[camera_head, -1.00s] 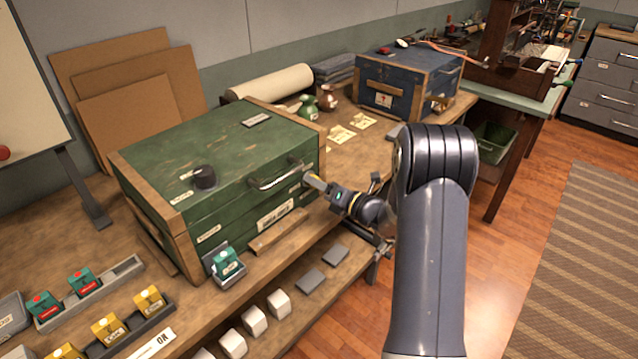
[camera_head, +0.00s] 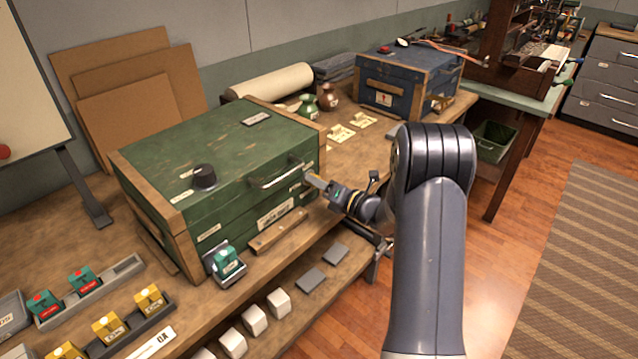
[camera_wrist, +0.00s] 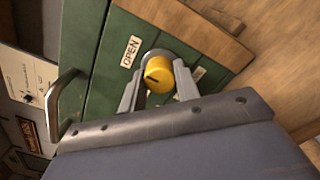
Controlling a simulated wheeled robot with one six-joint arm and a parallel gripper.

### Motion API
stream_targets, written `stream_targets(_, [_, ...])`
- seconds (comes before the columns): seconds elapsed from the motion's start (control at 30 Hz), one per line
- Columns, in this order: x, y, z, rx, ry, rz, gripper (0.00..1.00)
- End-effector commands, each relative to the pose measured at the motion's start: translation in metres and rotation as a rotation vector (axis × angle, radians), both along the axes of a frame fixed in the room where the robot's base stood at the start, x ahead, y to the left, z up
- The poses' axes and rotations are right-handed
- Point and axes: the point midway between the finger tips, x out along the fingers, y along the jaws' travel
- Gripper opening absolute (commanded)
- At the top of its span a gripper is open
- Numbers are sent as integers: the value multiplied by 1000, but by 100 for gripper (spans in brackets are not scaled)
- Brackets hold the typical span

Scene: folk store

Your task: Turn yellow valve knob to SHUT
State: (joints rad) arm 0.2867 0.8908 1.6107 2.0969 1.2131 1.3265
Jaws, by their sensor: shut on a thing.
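The yellow valve knob (camera_wrist: 157,72) is on the front of the green chest (camera_head: 215,150). In the wrist view it sits between the two fingers of my gripper (camera_wrist: 159,82), which are shut on it from both sides. A dark mark shows on the knob's face, toward its lower left. An OPEN label (camera_wrist: 131,51) is at the knob's upper left. In the head view my gripper (camera_head: 314,181) reaches the chest's right front end, and the knob is hidden.
A metal handle (camera_head: 281,176) sticks out from the chest front left of my gripper. A blue chest (camera_head: 408,82) stands farther back on the bench. Open floor (camera_head: 510,235) lies to the right.

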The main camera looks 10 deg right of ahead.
Motion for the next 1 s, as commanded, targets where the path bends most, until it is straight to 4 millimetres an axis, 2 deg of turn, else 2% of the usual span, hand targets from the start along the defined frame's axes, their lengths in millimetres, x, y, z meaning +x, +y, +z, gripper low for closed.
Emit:
stream_targets(0.37, [0,0,-4,-107,-79,0,8])
stream_targets(1.0, [-1,1,-6,-581,-424,-1,8])
